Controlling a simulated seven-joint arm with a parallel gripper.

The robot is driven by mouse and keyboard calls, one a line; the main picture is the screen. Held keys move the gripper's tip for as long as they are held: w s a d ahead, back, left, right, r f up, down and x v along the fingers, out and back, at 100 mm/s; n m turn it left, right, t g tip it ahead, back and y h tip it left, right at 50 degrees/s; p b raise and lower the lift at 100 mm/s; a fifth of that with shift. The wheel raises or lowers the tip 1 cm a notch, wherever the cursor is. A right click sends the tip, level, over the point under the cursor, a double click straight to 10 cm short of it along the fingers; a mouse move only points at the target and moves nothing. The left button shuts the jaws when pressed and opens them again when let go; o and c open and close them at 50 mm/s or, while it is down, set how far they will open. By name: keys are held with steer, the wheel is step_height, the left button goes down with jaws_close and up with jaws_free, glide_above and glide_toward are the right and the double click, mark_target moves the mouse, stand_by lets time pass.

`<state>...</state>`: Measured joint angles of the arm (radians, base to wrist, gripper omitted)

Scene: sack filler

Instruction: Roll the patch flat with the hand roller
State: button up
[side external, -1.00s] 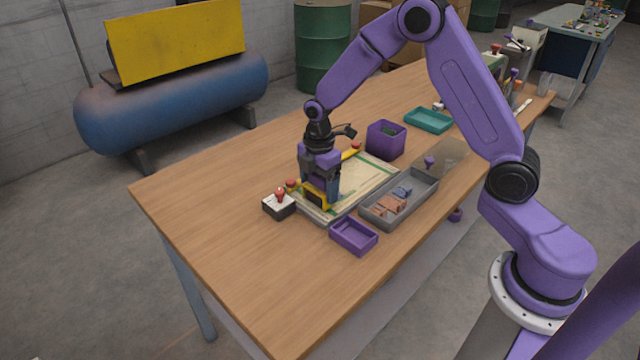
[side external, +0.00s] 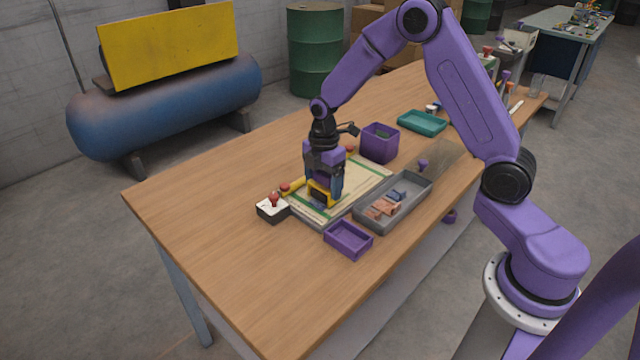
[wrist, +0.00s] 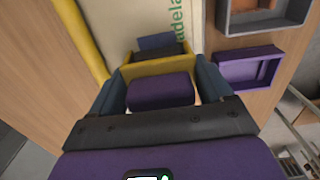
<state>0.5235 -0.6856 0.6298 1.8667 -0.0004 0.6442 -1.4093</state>
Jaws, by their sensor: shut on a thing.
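The hand roller (wrist: 160,91) is in my gripper (side external: 323,192); it has a purple grip and a yellow frame with a dark part at its far end. My fingers stand on either side of the grip, shut on it. The roller is low over a cream sack (side external: 372,182) with green stripes and lettering, lying on a flat board. Whether the roller touches the sack I cannot tell. A small dark blue piece (wrist: 156,40), perhaps the patch, shows just beyond the roller in the wrist view; the roller partly hides it.
A yellow bar (side external: 294,187) with red knobs runs along the board's far side. A red-knobbed switch box (side external: 273,207) stands left of it. A grey tray (side external: 366,222) with brown and blue pieces and a purple tray (side external: 348,240) lie in front. A purple bin (side external: 380,143) stands behind.

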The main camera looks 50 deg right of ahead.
steer(key=shift+d, duration=1.25)
step_height(320, 180, up, 7)
stand_by(0.4)
